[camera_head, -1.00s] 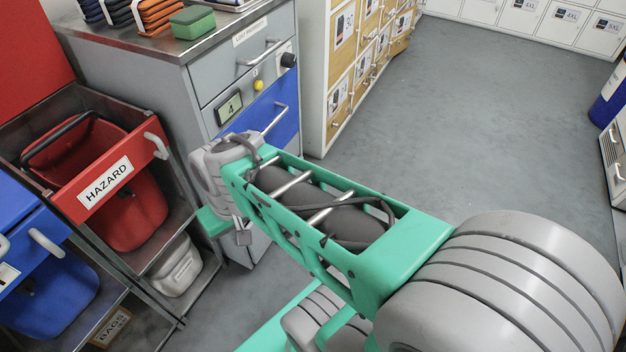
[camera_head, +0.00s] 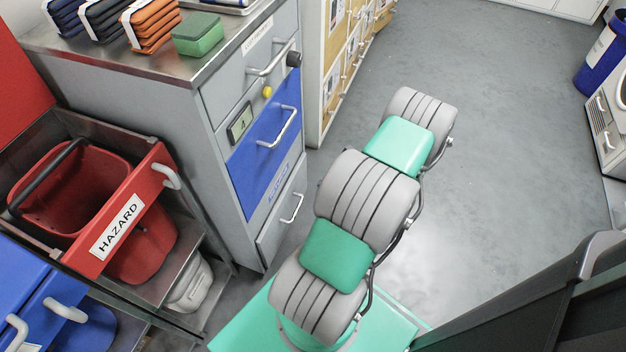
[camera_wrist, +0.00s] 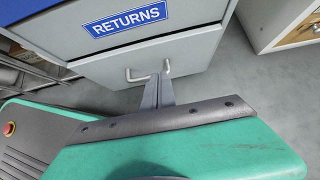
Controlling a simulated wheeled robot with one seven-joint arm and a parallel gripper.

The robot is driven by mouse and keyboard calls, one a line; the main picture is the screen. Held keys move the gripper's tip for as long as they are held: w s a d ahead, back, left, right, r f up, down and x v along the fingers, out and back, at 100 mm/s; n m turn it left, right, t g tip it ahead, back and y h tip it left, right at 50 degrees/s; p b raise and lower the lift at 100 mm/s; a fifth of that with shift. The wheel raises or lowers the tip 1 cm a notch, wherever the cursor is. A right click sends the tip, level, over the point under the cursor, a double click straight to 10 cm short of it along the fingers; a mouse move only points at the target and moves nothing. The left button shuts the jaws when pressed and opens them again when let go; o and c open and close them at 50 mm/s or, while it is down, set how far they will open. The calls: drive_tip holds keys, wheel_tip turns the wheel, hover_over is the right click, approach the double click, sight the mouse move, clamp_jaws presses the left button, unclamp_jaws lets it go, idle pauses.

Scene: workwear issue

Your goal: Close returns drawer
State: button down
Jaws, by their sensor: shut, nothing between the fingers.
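The word RETURNS stands on a blue label (camera_wrist: 127,19) on a grey front of the drawer cabinet in the wrist view. Below it is a grey drawer front (camera_wrist: 110,72) with a pale bar handle (camera_wrist: 134,76). My gripper (camera_wrist: 160,76) is shut and empty, its fingertips in front of that handle; I cannot tell whether they touch it. In the head view the grey lower front (camera_head: 273,228) with its handle (camera_head: 291,208) sits below a blue drawer front (camera_head: 262,150). How far the returns drawer stands out is unclear. My gripper is hidden in the head view.
A red HAZARD bin (camera_head: 95,225) in a metal rack stands left of the cabinet, with blue bins in front. Folded garments (camera_head: 150,20) and a green block (camera_head: 198,34) lie on the cabinet top. Wooden-fronted lockers (camera_head: 345,50) stand behind. The grey floor (camera_head: 480,120) to the right is clear.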

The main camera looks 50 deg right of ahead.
sight(291, 186)
drive_tip(key=b+x, duration=0.1)
drive_tip(key=x, duration=0.2)
drive_tip(key=w+r+b+x, duration=0.1)
drive_tip(key=x, duration=0.3)
drive_tip(key=b+x, duration=0.1)
drive_tip(key=x, duration=0.2)
drive_tip(key=shift+w+a+r+b, duration=0.1)
drive_tip(key=shift+w+a+b, duration=0.25)
drive_tip(key=shift+w+a, duration=0.15)
drive_tip(key=shift+w+r, duration=0.1)
drive_tip(key=shift+w, duration=0.25)
